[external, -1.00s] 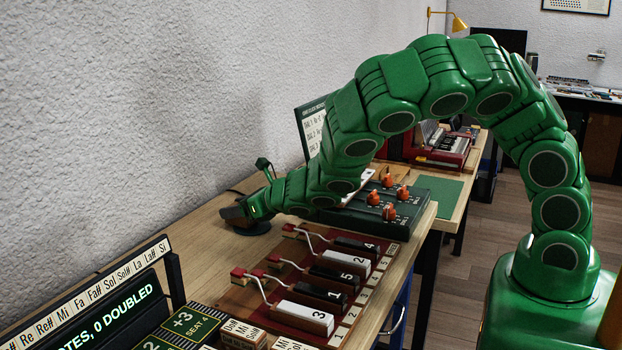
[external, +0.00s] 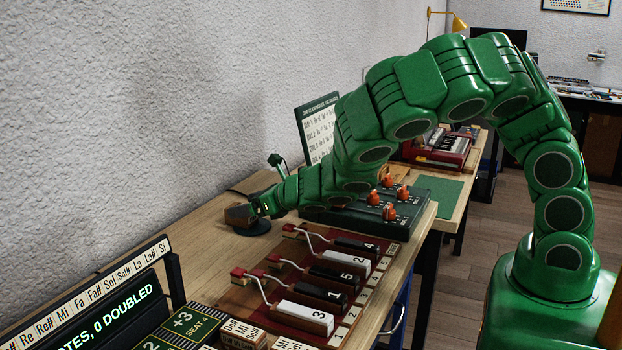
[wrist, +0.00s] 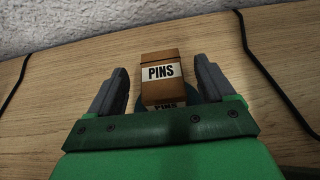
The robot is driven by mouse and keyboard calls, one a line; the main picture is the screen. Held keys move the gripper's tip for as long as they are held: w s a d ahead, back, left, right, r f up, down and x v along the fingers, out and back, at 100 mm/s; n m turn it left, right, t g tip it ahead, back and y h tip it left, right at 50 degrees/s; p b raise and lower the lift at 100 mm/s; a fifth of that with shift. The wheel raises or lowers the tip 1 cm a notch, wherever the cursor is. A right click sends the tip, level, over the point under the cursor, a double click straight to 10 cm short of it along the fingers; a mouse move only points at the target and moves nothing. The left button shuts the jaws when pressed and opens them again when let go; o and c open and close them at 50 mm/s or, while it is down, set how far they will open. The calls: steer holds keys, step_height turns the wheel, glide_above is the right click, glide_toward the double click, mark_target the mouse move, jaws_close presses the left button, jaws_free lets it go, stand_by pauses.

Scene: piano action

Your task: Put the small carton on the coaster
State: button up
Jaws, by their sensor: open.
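The small carton (wrist: 161,88) is a brown box with a white PINS label, seen in the wrist view between my fingers. In the external view the carton (external: 238,215) stands at the far end of the wooden table, near the wall. The coaster (external: 253,229) is a dark blue disc under it; the carton appears to rest on it. In the wrist view most of the coaster is hidden by the carton and my gripper. My gripper (wrist: 160,70) is open, with a finger on each side of the carton and visible gaps to both.
A dark green box with orange knobs (external: 388,200) stands right of my gripper. A red-brown board with numbered keys (external: 310,280) lies nearer the camera. Black cables (wrist: 262,62) run on the table. The white wall (external: 120,110) is close behind. Bare wood lies left of the board.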

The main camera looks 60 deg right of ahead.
steer(key=shift+v, duration=1.85)
steer(key=shift+r, duration=0.1)
steer(key=s+d+r+m+g+h, duration=0.2)
steer(key=s+r+m+g+h, duration=0.5)
steer(key=m, duration=1.2)
steer(key=s+a+r+m+g+y, duration=0.2)
steer(key=s+a+r+m+y, duration=0.25)
steer(key=s+r+m, duration=0.5)
steer(key=s+a+r+m+g+y, duration=0.2)
steer(key=s+a+r+m+y, duration=0.3)
steer(key=s, duration=0.7)
steer(key=s+d+f+m+g+h, duration=0.1)
steer(key=s+d, duration=0.3)
steer(key=s, duration=0.6)
steer(key=s+d+f+m+g+h, duration=0.1)
steer(key=s+d+f+g, duration=0.1)
steer(key=s, duration=0.8)
steer(key=d+g, duration=0.1)
steer(key=d, duration=0.1)
steer(key=shift+s+d+f, duration=0.2)
steer(key=shift+d+f, duration=0.05)
steer(key=shift+d, duration=0.1)
steer(key=shift+m+h, duration=0.25)
